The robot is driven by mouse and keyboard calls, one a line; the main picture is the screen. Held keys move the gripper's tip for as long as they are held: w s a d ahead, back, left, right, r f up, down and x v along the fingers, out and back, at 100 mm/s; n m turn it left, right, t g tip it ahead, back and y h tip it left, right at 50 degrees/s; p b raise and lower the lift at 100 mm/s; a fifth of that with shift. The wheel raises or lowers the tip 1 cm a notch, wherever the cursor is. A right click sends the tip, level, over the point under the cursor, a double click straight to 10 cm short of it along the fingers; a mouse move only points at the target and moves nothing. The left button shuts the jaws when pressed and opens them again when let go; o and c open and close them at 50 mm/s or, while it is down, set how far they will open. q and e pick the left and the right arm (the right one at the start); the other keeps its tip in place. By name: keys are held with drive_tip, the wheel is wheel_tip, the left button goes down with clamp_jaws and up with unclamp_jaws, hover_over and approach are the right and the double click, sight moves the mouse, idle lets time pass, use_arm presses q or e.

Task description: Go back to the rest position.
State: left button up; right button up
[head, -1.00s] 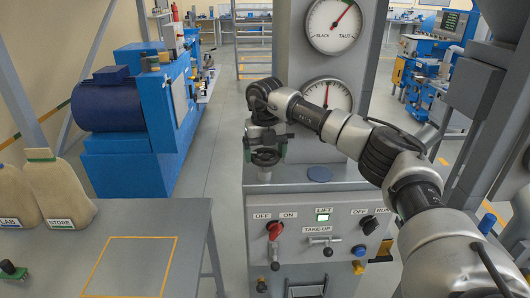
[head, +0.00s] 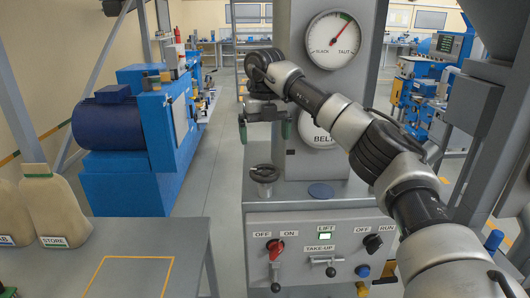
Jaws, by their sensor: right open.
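My right gripper (head: 265,132) hangs over the machine cabinet with its two green-tipped fingers spread apart and nothing between them. Below it, apart from it, a small dark handwheel (head: 264,176) stands on the cabinet top (head: 340,194). My right arm reaches in from the lower right and partly covers the lower dial, marked BELT (head: 322,141). The upper dial (head: 334,40), marked SLACK and TAUT, is clear, with its needle towards the upper right.
The cabinet front has a red switch (head: 276,248), a black switch (head: 373,243) and a take-up lever (head: 329,264). An aisle (head: 222,150) runs between.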

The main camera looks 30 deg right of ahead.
drive_tip(key=shift+r, duration=0.35)
